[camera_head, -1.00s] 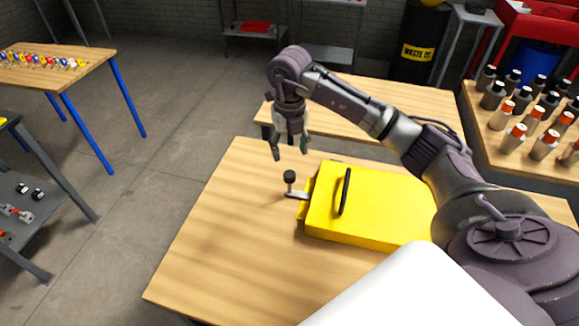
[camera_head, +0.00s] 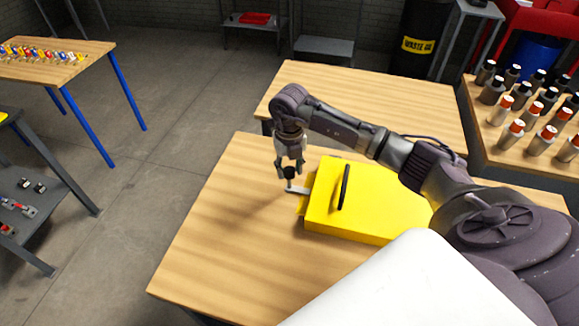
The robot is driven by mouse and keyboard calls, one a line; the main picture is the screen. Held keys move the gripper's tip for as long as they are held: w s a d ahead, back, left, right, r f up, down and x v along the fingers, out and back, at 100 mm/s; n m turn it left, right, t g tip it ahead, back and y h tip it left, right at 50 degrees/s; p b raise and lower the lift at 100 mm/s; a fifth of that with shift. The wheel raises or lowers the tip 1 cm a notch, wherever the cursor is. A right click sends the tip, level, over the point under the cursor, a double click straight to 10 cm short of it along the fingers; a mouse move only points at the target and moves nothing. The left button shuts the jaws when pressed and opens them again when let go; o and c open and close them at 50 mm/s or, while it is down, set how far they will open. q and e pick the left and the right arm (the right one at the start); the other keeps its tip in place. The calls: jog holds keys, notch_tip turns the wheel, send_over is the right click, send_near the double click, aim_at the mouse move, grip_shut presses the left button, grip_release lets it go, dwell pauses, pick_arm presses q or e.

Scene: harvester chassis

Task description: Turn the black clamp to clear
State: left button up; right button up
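The black clamp knob (camera_head: 289,172) stands on a light metal clamp arm (camera_head: 300,190) at the left edge of the yellow case (camera_head: 365,210). The case lies shut on the wooden table, with a black handle (camera_head: 344,188) on its lid. My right gripper (camera_head: 288,174) points down at the knob, with one finger on each side of it. The fingers partly cover the knob, and I cannot tell whether they press on it. My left gripper is not in view.
The wooden table (camera_head: 215,240) is clear to the left and front of the case. A second bare table (camera_head: 390,95) stands behind. Several bottles with black or orange caps stand on a table (camera_head: 515,160) at the right.

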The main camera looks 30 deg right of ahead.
grip_shut()
jog(key=shift+d+f+n+b, duration=0.1)
jog(key=shift+f+n+b, duration=0.05)
jog(key=shift+n+b, duration=1.25)
jog(key=n+b, duration=0.3)
jog(key=n, duration=0.1)
jog(key=shift+w+n, duration=0.1)
jog(key=shift+n, duration=0.2)
jog(key=n+b, duration=0.4)
jog(key=n, duration=0.1)
jog(key=n+b, duration=0.2)
jog(key=n, duration=0.3)
jog(key=shift+r, duration=0.2)
jog(key=shift+n+b, duration=0.35)
jog(key=shift+n, duration=0.05)
jog(key=o, duration=0.5)
grip_release()
